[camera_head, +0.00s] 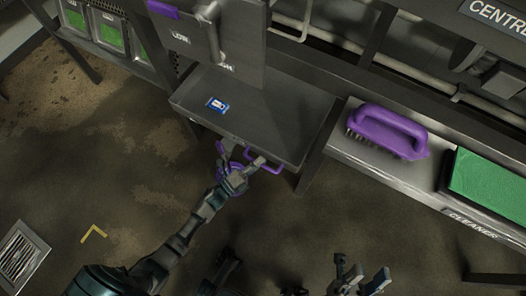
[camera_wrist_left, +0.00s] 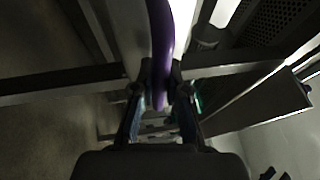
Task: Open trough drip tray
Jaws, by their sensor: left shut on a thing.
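The grey drip tray (camera_head: 262,119) is a flat trough with a low rim, standing out from under the upright grey panel in the head view. A purple handle (camera_head: 268,167) is on its front edge. My left gripper (camera_head: 240,160) is at this handle and shut on it. In the left wrist view the purple handle (camera_wrist_left: 161,45) runs down between the two fingers (camera_wrist_left: 160,100). My right gripper (camera_head: 361,272) is at the bottom of the head view, fingers apart and empty, away from the tray.
A small blue and white item (camera_head: 217,105) lies in the tray. To the right, a purple brush (camera_head: 388,130) and a green pad (camera_head: 490,182) rest on a grey shelf. A floor grate (camera_head: 20,258) is at lower left. The floor in front is mostly clear.

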